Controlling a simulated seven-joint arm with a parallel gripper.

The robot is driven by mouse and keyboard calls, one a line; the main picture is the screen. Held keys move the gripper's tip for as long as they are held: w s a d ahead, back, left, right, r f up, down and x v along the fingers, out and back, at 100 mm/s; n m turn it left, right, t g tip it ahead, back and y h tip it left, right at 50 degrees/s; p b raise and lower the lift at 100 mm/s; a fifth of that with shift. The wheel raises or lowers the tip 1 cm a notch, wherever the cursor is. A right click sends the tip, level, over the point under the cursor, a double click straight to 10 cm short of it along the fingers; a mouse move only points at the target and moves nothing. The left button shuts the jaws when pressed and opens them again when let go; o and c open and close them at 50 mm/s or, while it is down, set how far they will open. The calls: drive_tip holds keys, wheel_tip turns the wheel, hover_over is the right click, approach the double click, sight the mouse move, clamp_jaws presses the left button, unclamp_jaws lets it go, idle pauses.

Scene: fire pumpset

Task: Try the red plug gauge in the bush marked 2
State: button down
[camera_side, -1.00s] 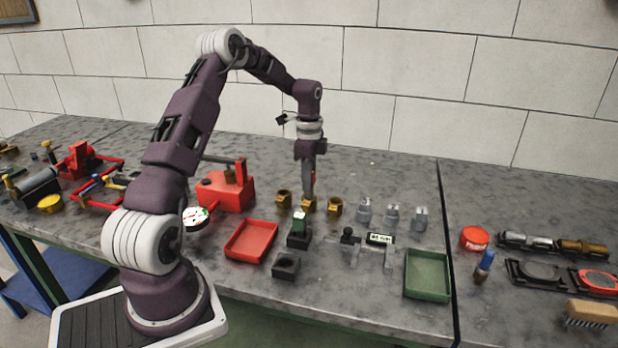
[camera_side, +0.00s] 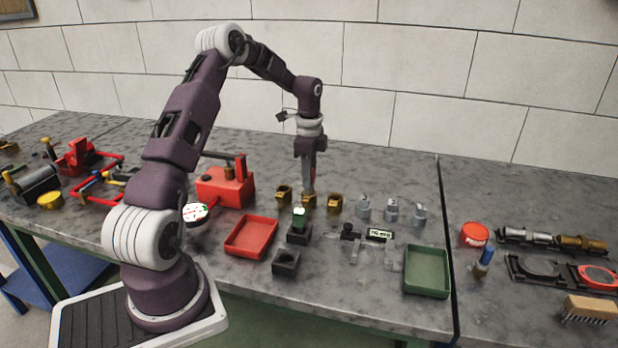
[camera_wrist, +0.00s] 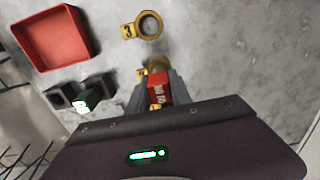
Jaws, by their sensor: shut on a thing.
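My gripper (camera_side: 308,188) is shut on the red plug gauge (camera_wrist: 157,92), whose red body shows between the fingers in the wrist view. In the side view only a sliver of the gauge's red (camera_side: 313,174) shows beside a finger. The gauge is upright over the middle brass bush (camera_side: 308,202). This bush also shows just beyond the gauge in the wrist view (camera_wrist: 158,62), partly covered, its number unreadable. The gauge's lower end is hidden, so I cannot tell whether it is in the bore. Another brass bush (camera_wrist: 149,25) has a number tag, and a third (camera_side: 334,204) stands to the right.
A green gauge (camera_side: 299,216) stands in a black block, with an empty black block (camera_side: 286,262) nearer. A red tray (camera_side: 232,251) is left and a green tray (camera_side: 427,291) right.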

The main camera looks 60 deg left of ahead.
drive_tip(key=shift+r, duration=0.15)
drive_tip(key=shift+r, duration=1.55)
drive_tip(key=shift+f, duration=0.15)
drive_tip(key=shift+f, duration=1.05)
drive_tip(key=shift+f, duration=0.55)
idle(0.8)
drive_tip(key=shift+r, duration=0.1)
drive_tip(key=shift+r, duration=1.65)
